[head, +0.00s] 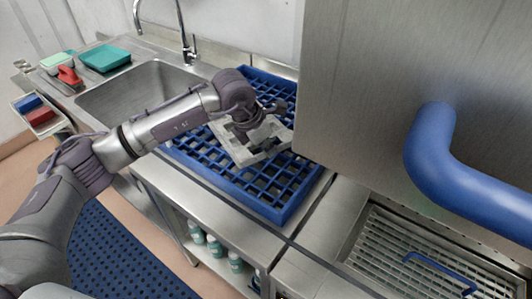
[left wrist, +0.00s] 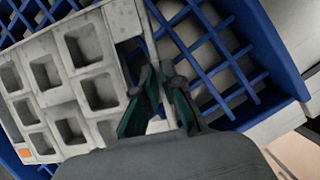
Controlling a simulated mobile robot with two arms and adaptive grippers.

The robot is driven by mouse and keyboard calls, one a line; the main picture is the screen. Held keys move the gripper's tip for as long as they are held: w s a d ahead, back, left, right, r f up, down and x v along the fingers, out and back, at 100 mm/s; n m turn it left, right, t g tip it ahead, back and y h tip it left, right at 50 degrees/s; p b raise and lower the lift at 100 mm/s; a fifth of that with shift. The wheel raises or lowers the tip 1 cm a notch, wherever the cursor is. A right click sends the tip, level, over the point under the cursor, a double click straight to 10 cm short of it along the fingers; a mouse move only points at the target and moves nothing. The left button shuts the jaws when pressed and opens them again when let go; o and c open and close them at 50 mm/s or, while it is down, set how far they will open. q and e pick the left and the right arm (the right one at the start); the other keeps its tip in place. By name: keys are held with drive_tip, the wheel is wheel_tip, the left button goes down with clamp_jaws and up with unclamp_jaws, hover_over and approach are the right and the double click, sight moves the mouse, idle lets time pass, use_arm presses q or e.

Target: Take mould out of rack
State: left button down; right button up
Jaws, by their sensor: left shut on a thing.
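The mould (head: 238,151) is a pale grey block with rows of square cavities. It lies over the grid of the blue rack (head: 284,212) on the steel counter, slightly tilted in the head view. My left gripper (head: 243,136) reaches over from the left and is shut on the mould's edge. In the left wrist view the gripper's dark green fingers (left wrist: 157,90) close on the rim of the mould (left wrist: 92,88), with the blue grid of the rack (left wrist: 262,48) beside it. The wrist hides part of the mould in the head view. My right gripper is not in view.
A large steel hood (head: 370,90) with a blue handle (head: 450,160) stands close at the right of the rack. A sink (head: 140,92) with a tap (head: 185,40) lies at the left. A slatted steel bed (head: 400,250) is at the lower right.

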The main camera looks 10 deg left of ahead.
use_arm(q)
drive_tip(key=s+d+r+b, duration=0.1)
drive_tip(key=s+d+r, duration=0.3)
drive_tip(key=r, duration=0.2)
drive_tip(key=s+d+r, duration=0.3)
drive_tip(key=s+r, duration=0.1)
drive_tip(key=r, duration=0.2)
drive_tip(key=shift+s+d+r+b, duration=0.3)
drive_tip(key=shift+s+d+b, duration=0.05)
drive_tip(key=shift+d+b, duration=0.05)
drive_tip(key=shift+r, duration=0.15)
